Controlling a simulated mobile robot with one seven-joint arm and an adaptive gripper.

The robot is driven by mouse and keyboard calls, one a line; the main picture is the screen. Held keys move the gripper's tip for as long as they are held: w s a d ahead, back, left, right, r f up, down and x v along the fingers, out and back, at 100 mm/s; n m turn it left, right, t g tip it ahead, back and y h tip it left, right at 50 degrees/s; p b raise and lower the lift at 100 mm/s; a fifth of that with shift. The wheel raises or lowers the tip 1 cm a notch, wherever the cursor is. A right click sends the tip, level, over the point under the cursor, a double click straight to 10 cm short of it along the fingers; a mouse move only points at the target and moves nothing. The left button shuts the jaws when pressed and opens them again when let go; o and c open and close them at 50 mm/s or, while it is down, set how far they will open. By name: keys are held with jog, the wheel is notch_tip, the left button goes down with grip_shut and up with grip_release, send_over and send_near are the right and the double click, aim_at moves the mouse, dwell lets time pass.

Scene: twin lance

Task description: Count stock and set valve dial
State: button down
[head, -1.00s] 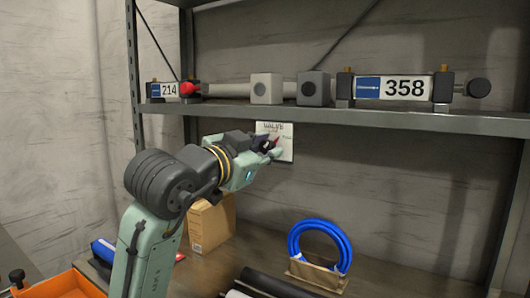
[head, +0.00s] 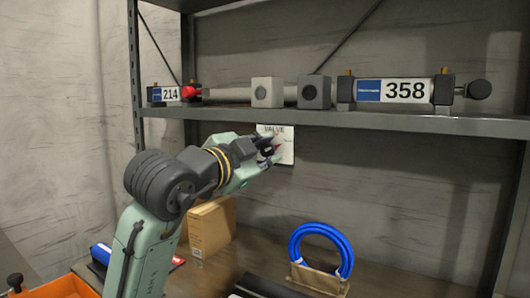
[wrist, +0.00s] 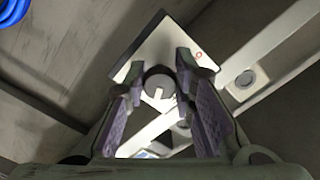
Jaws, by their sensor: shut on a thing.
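The white plate marked VALVE (head: 286,146) hangs below the upper shelf's front edge. In the wrist view the plate (wrist: 147,45) lies behind a round grey dial (wrist: 158,80) with a pale pointer line. A small red ring mark shows on the plate. My gripper (head: 268,150) is at the plate and hides the dial in the head view. In the wrist view my gripper's (wrist: 159,82) two fingers stand either side of the dial, shut on it. On the shelf are a light grey block (head: 266,92), a darker block (head: 314,92), and units labelled 358 (head: 405,91) and 214 (head: 170,94).
The upper shelf (head: 400,122) runs just above my gripper. On the lower surface are a cardboard box (head: 211,228), a blue hose coil (head: 345,255), dark tubes (head: 268,287) and an orange bin (head: 60,287). The lower surface's right side is bare.

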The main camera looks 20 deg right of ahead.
jog(key=c, duration=1.3)
grip_release()
jog(key=shift+c, duration=0.2)
jog(key=shift+a, duration=0.1)
jog(key=v, duration=1.2)
